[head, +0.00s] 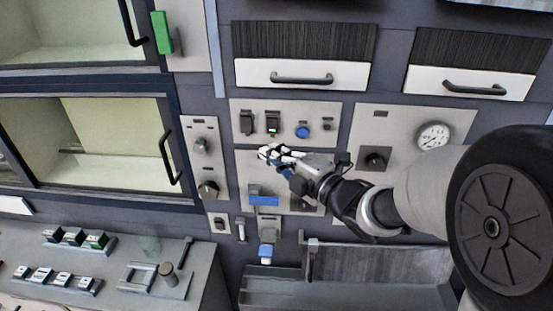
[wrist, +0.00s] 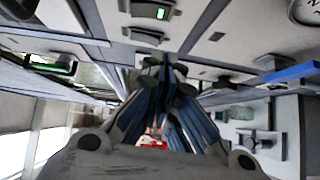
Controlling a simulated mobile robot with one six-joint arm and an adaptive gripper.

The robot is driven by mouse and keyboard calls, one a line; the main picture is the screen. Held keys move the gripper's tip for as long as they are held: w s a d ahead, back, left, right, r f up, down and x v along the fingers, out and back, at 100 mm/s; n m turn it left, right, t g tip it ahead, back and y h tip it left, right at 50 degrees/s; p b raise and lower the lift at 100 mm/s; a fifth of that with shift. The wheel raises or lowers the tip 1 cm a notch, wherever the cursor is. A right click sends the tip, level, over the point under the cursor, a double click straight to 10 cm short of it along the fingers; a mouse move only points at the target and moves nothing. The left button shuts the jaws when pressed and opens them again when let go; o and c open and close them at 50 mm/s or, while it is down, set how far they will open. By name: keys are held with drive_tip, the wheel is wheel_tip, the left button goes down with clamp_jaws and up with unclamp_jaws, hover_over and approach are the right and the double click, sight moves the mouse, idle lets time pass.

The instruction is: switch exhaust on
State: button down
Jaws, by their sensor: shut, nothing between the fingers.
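My gripper (head: 268,152) is shut and empty, just below the upper control panel (head: 287,106) in the head view. That panel carries two dark rocker-type switches, a left one (head: 247,122) and a right one (head: 272,122), then a blue button (head: 302,131) and a small dark knob (head: 326,124). No label is readable, so I cannot tell which control is the exhaust. In the wrist view my shut fingers (wrist: 165,72) point at the panel face. A dark-framed control with a green patch (wrist: 152,11) shows above them; contact with anything cannot be told.
A blue handle (head: 263,194) sits below my gripper. A gauge (head: 433,136) and black knob (head: 375,158) are to the right. Knobs (head: 208,190) and an oven-like door handle (head: 170,160) are to the left. Drawers with black handles (head: 302,79) are above.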

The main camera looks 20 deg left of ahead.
drive_tip(key=v, duration=0.8)
drive_tip(key=shift+d+f+b, duration=0.4)
drive_tip(key=shift+f, duration=0.2)
drive_tip(key=shift+d, duration=0.1)
drive_tip(key=w+d+f+m+t+h+b, duration=0.3)
drive_tip(key=w+d+m+t+h+b, duration=0.1)
drive_tip(key=d+m+h, duration=0.5)
drive_tip(key=s+d+f+m+g+h+b, duration=0.1)
drive_tip(key=s+d+f+m+h+b, duration=0.15)
drive_tip(key=d+m, duration=0.3)
drive_tip(key=s+d+f+m+h+b, duration=0.1)
drive_tip(key=s+d+m+h, duration=0.25)
drive_tip(key=d, duration=0.35)
drive_tip(key=s+d+f+m+g+b, duration=0.1)
drive_tip(key=s+f+m, duration=0.4)
drive_tip(key=s, duration=0.5)
drive_tip(key=s+d+f+m+g+b, duration=0.1)
drive_tip(key=s+f+m+g+b, duration=0.2)
drive_tip(key=s, duration=0.8)
wheel_tip(320, 180, down, 3)
drive_tip(key=m+g, duration=0.3)
drive_tip(key=shift+r, duration=0.2)
